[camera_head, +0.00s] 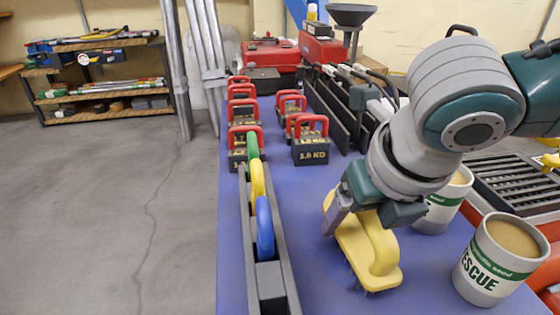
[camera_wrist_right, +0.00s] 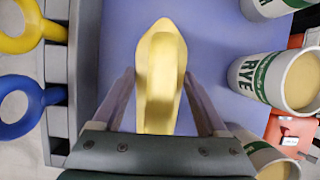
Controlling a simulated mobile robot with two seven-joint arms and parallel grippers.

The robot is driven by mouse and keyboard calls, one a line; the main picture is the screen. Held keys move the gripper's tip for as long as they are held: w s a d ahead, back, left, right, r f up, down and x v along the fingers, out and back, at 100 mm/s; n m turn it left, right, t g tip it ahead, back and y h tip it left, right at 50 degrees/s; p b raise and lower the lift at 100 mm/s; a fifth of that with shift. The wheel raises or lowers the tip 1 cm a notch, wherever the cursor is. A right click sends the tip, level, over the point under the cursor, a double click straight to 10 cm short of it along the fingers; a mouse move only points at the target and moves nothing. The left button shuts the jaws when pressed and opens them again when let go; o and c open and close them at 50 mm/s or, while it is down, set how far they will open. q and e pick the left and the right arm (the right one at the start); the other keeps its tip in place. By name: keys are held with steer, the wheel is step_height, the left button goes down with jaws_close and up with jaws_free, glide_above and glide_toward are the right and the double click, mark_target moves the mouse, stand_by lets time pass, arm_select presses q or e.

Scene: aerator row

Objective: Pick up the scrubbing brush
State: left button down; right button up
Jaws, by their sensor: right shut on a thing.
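The scrubbing brush (camera_head: 370,250) is yellow with a raised loop handle and dark bristles below. It is at the front of the blue table, right of centre in the head view. My right gripper (camera_head: 358,210) reaches down over its far end and is shut on it. In the right wrist view the brush (camera_wrist_right: 160,75) runs lengthwise between the two fingers (camera_wrist_right: 158,95). Its near end is hidden by the gripper body. I cannot tell whether the bristles touch the table. My left gripper is not in view.
Two rye seed cups (camera_head: 500,258) (camera_head: 438,212) stand close to the right. A grey rack (camera_head: 249,225) with green, yellow and blue rings lies to the left. Several red-handled weights (camera_head: 311,150) stand behind. The blue tabletop (camera_head: 315,285) is bare between rack and brush.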

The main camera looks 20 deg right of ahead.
step_height(320, 180, up, 19)
steer(key=p, duration=0.9)
steer(key=shift+p, duration=0.4)
steer(key=shift+f, duration=0.1)
steer(key=o, duration=0.9)
steer(key=c, duration=0.7)
steer(key=shift+c, duration=0.2)
